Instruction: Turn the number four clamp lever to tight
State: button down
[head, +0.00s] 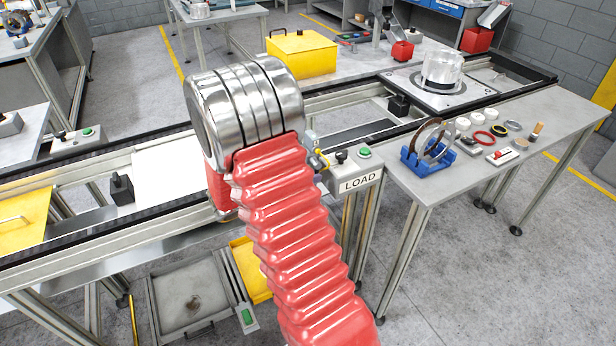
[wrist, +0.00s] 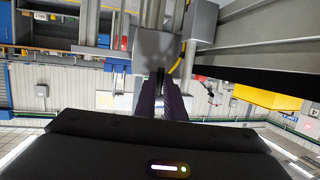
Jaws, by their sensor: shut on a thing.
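My gripper (wrist: 166,84) shows in the wrist view as dark, purplish fingers, close together in front of a grey box (wrist: 155,45). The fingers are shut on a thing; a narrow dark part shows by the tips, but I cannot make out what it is. In the head view my arm's red sleeve and metal joint hide the gripper and what it holds.
A conveyor with black rails (head: 75,235) crosses the head view behind my arm. A grey LOAD box (head: 360,184) stands right of the arm. A side table (head: 415,186) holds a blue rack (head: 428,157) and several small parts. A clear cylinder (head: 441,69) stands on a pallet (head: 425,92).

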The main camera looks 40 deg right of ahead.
jog(key=shift+f+h, duration=0.15)
jog(key=shift+h, duration=0.15)
dwell(0.4)
jog(key=c, duration=1.8)
grip_release()
jog(key=shift+c, duration=0.2)
jog(key=v, duration=1.3)
jog(key=shift+a, duration=0.35)
jog(key=shift+n, duration=0.3)
